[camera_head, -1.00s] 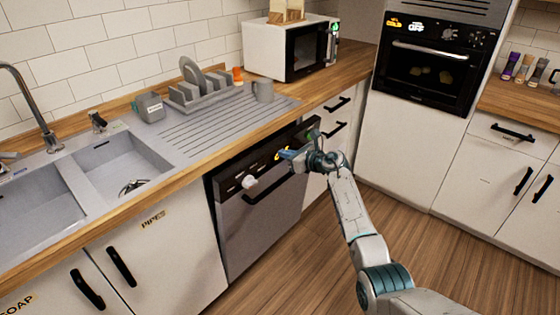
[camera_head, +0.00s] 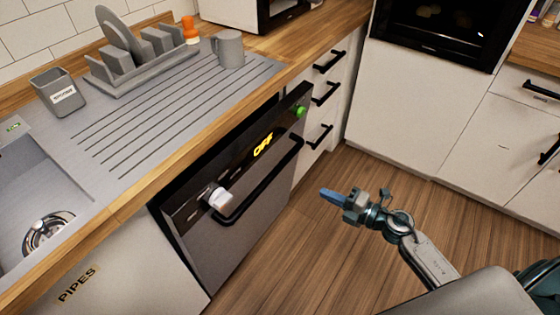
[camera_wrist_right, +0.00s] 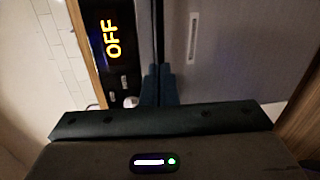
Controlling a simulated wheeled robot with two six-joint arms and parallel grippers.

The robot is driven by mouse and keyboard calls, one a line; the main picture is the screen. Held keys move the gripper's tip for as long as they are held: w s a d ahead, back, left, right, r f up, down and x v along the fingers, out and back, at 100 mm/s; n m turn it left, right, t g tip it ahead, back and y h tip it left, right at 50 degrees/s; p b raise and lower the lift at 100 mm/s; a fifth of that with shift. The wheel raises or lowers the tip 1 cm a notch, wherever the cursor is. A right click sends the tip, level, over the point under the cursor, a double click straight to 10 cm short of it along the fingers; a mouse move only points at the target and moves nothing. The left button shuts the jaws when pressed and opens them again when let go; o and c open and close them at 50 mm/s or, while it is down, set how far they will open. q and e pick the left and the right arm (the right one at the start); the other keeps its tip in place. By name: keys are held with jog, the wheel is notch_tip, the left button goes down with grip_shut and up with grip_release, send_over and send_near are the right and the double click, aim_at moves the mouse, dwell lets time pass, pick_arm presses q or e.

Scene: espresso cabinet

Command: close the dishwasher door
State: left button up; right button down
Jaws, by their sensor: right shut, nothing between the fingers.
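The dishwasher door (camera_head: 245,225) is a dark grey front with a black control panel, a yellow OFF display, a white knob and a black bar handle (camera_head: 258,182). It leans out slightly at the top, with a dark gap between it and the worktop. My right gripper (camera_head: 328,194) is shut and empty, in the air to the right of the door and apart from it in the head view. In the right wrist view, its blue fingertips (camera_wrist_right: 159,85) are together in front of the door, with the OFF display (camera_wrist_right: 112,38) to their left. My left gripper is not in view.
The wooden worktop edge (camera_head: 135,200) runs above the dishwasher. A drying rack (camera_head: 145,60) and a grey mug (camera_head: 229,48) stand on the drainer. Drawers (camera_head: 325,95) are beyond the dishwasher. The wooden floor (camera_head: 310,250) in front is clear.

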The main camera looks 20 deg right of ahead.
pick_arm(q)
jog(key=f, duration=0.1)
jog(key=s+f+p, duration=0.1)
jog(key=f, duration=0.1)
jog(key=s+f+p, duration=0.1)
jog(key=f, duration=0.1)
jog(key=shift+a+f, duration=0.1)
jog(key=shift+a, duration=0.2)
pick_arm(e)
send_near(278, 173)
jog(key=x, duration=0.6)
jog(key=shift+w+a+f+m, duration=0.15)
jog(key=shift+w+a+m, duration=0.05)
jog(key=shift+w+m, duration=0.15)
